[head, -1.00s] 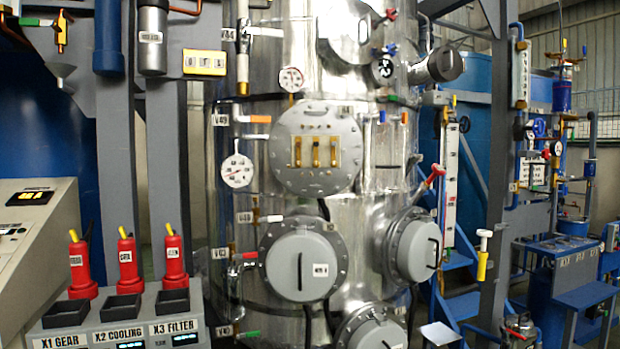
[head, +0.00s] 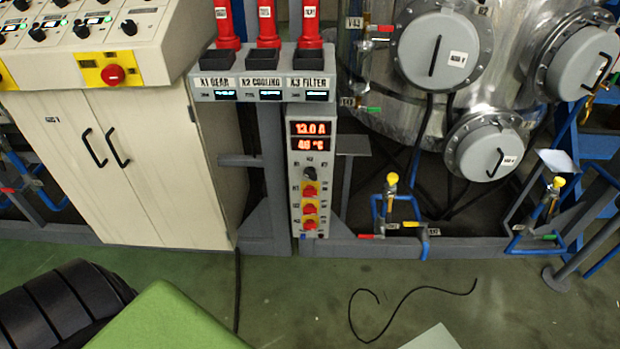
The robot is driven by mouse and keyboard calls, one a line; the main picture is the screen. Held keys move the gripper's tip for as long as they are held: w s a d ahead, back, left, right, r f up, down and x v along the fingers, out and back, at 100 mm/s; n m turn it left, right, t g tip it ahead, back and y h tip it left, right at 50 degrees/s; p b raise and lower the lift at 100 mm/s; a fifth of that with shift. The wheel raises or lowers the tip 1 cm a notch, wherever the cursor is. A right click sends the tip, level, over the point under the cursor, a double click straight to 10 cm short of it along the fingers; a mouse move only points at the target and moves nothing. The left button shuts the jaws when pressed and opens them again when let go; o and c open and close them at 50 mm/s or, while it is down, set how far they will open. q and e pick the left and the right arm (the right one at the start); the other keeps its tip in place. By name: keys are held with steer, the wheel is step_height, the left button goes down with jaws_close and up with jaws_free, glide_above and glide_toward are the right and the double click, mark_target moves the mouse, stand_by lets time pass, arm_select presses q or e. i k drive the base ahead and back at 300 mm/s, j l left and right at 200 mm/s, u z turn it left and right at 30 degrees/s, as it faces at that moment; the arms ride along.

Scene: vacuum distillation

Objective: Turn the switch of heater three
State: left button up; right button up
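A narrow grey heater panel (head: 295,160) is mounted upright on a post in the middle of the head view. Its red displays (head: 310,136) read 13.0 A and about 48 °C. Neither of my grippers is in view.
Three red handles, one of them here (head: 268,28), rise from the grey X1–X3 box (head: 265,82) above the panel. A cream cabinet (head: 150,165) stands left. A steel vessel (head: 395,110) and valve pipes (head: 392,200) are right. Green floor in front is mostly clear, with a loose black cable (head: 400,300).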

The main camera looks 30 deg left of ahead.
mark_target(309, 223)
steer(key=i+j+u, duration=0.1)
steer(key=u, duration=0.95)
